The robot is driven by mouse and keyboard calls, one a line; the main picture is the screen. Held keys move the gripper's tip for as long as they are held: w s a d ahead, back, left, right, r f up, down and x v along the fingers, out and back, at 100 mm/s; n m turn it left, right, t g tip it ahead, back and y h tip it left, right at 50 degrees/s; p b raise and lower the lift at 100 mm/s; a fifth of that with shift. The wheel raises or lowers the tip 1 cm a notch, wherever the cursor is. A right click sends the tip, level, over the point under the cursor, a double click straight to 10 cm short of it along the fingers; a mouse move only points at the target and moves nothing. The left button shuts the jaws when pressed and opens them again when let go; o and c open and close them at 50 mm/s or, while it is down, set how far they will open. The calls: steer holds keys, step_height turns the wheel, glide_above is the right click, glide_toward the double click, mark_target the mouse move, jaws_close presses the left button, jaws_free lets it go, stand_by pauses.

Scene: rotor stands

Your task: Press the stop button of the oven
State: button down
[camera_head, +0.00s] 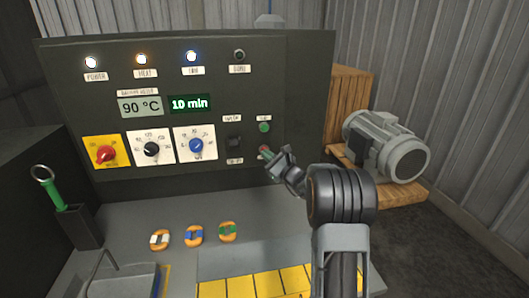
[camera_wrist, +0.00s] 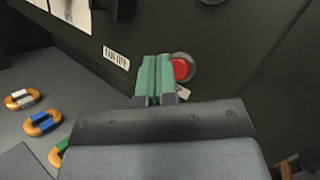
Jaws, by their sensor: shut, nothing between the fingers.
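The oven's dark control panel (camera_head: 295,75) fills the back of the head view. A red button (camera_wrist: 181,69) in a grey ring sits on the panel in the wrist view, just right of my fingertips. In the head view the red button (camera_head: 264,150) is partly hidden by my gripper, below a green button (camera_head: 264,127). My gripper (camera_head: 267,154) has green fingers and is shut and empty. It also shows in the wrist view (camera_wrist: 155,60), with its tips close to the panel beside the red button. I cannot tell whether they touch the panel or the button.
A red rotary knob (camera_head: 105,154), a black knob (camera_head: 152,149) and a blue knob (camera_head: 196,145) are left of the buttons. Several orange rings with coloured blocks (camera_head: 194,236) lie on the bench. A grey motor (camera_head: 388,145) stands on wood at right.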

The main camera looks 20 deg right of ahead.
steer(key=shift+w, duration=0.1)
steer(key=shift+w+b, duration=0.35)
steer(key=shift+w+d, duration=0.15)
steer(key=shift+w, duration=0.2)
stand_by(0.7)
steer(key=shift+s, duration=0.1)
stand_by(0.3)
steer(key=shift+s+b, duration=0.7)
steer(key=shift+b, duration=0.05)
steer(key=shift+s+a+b, duration=0.2)
steer(key=shift+s+b, duration=0.15)
steer(key=shift+s, duration=0.45)
steer(key=shift+s+a+b, duration=0.25)
steer(key=shift+s+b, duration=0.15)
steer(key=shift+s, duration=0.45)
steer(key=shift+s+a+b, duration=0.2)
steer(key=shift+s+b, duration=0.15)
steer(key=shift+s, duration=0.45)
